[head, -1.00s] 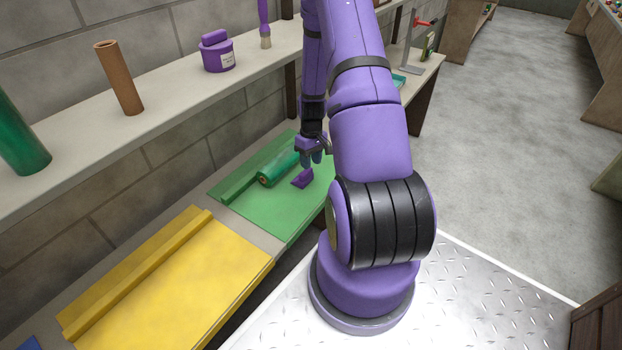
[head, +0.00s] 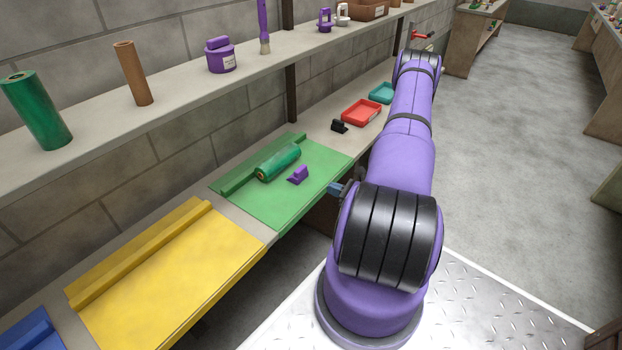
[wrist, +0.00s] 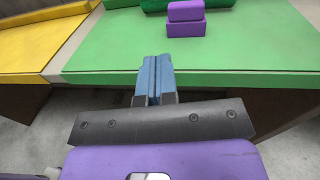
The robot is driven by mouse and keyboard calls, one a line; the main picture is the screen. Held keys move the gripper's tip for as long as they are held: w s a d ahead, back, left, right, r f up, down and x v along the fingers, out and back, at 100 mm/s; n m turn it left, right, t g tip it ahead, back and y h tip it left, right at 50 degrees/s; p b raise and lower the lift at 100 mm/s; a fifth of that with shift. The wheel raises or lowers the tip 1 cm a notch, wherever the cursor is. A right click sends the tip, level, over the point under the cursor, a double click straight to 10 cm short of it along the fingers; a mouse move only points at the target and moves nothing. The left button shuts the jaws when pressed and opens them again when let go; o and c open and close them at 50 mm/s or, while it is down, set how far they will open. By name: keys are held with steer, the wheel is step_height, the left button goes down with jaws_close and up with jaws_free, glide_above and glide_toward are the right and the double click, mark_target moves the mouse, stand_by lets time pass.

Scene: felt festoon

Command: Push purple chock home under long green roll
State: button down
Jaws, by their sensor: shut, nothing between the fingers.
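The purple chock (head: 299,175) lies on the green mat (head: 262,208), just in front of the long green roll (head: 279,162). The roll lies against a raised green strip (head: 240,178) at the mat's back. In the wrist view the chock (wrist: 186,19) is ahead and slightly right of my fingers, with the roll (wrist: 215,4) behind it, mostly cut off by the frame's top. Whether chock and roll touch I cannot tell. My gripper (wrist: 155,66), with blue fingers closed together, is at the mat's front edge, apart from the chock. In the head view the gripper (head: 336,189) is partly hidden by my arm.
A yellow mat (head: 172,275) with a strip lies left of the green one. A black block (head: 339,126), a red tray (head: 361,113) and a teal tray (head: 381,93) are to the right. A shelf (head: 180,95) with another green roll (head: 38,112) runs above the bench.

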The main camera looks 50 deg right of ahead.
mark_target(302, 171)
steer(key=w, duration=0.4)
steer(key=w+m+h, duration=0.1)
steer(key=w, duration=0.3)
steer(key=w+m+h, duration=0.1)
steer(key=w, duration=0.3)
steer(key=shift+w+d+f+t, duration=0.3)
steer(key=shift+d+t, duration=0.05)
steer(key=shift+t, duration=0.05)
steer(key=w, duration=0.6)
steer(key=shift+w+a, duration=0.1)
steer(key=shift+a, duration=0.2)
